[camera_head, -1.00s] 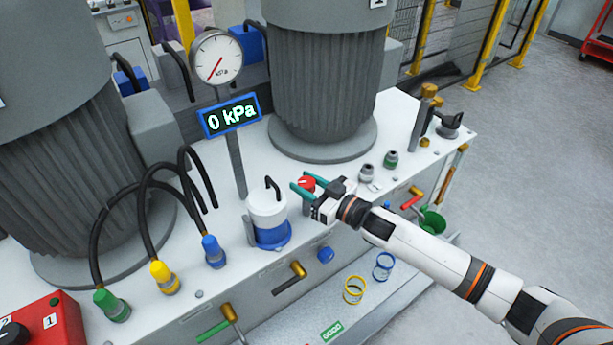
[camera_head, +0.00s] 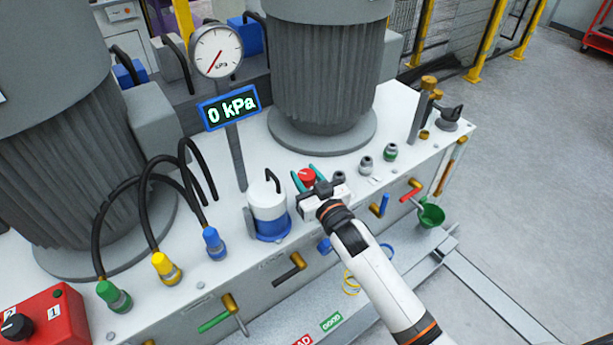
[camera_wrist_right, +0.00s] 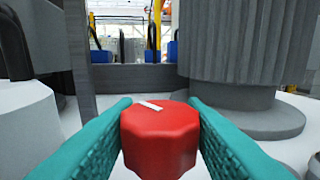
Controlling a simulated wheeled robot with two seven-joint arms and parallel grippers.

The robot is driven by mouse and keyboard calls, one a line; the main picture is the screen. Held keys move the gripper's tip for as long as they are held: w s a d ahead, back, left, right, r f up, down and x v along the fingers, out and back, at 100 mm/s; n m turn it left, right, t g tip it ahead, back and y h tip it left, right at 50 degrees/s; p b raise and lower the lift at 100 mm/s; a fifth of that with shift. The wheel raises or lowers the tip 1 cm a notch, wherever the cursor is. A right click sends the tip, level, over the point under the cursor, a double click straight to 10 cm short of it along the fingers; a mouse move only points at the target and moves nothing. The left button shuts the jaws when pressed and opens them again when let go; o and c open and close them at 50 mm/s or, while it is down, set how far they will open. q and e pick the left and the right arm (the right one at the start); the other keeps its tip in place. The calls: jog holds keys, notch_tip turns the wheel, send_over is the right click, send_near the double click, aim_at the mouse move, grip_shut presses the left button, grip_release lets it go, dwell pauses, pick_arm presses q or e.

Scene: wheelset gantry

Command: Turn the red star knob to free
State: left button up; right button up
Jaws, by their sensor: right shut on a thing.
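The red star knob (camera_head: 307,176) stands on the white bench top, just right of a white and blue canister. In the right wrist view the knob (camera_wrist_right: 160,140) fills the space between the two teal fingers, with a white mark on its top pointing to the upper left. My right gripper (camera_head: 309,179) is shut on the knob, one finger on each side. It also shows in the right wrist view (camera_wrist_right: 160,135). The knob's base is hidden. My left gripper is not in view.
The white and blue canister (camera_head: 268,208) stands close left of the right gripper. A large grey ribbed motor (camera_head: 322,85) rises behind. A gauge (camera_head: 217,51) and a display (camera_head: 229,107) reading 0 kPa stand on a post. Hoses with coloured connectors (camera_head: 166,268) are at left.

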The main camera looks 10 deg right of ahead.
jog(key=shift+r, duration=0.1)
jog(key=o, duration=1)
jog(key=b+v, duration=0.1)
jog(key=v, duration=1.1)
